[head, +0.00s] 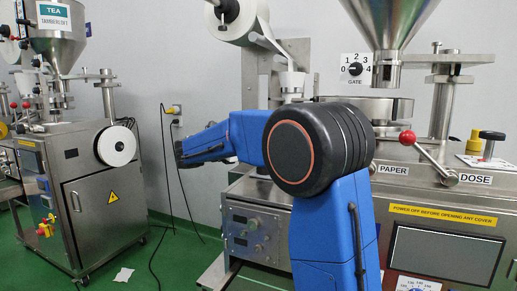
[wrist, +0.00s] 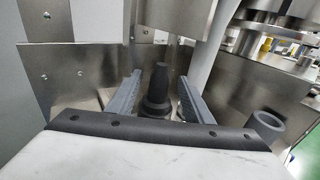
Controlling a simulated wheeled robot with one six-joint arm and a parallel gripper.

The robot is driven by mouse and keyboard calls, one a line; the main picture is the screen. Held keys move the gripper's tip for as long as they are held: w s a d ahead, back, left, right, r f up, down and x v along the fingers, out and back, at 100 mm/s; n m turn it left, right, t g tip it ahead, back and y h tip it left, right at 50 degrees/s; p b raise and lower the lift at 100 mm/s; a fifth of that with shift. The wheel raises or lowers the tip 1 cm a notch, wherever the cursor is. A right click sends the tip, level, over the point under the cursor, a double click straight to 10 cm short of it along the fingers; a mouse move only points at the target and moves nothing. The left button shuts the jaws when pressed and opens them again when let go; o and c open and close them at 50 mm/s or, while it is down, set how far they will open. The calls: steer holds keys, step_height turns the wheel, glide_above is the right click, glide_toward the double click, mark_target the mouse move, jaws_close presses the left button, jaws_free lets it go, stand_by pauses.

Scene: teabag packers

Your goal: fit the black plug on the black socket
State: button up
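In the wrist view my gripper (wrist: 160,76) is open. Its two grey ribbed fingers stand apart, with clear gaps to a black tapered piece (wrist: 158,95) between them. This piece is upright, with a narrow neck above a wider round collar; its lower part is hidden behind my gripper's dark front edge. It looks like the black plug, but I cannot tell whether a socket is under it.
Steel panels (wrist: 80,82) stand close around my gripper, with a grey hollow cylinder (wrist: 266,124) at right. In the head view are a hopper (head: 388,25), a red-knobbed lever (head: 407,138) and a second tea machine (head: 98,190).

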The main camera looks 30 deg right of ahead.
steer(key=s+a, duration=0.1)
steer(key=a, duration=1.6)
steer(key=shift+a+r, duration=0.2)
steer(key=shift+r, duration=0.25)
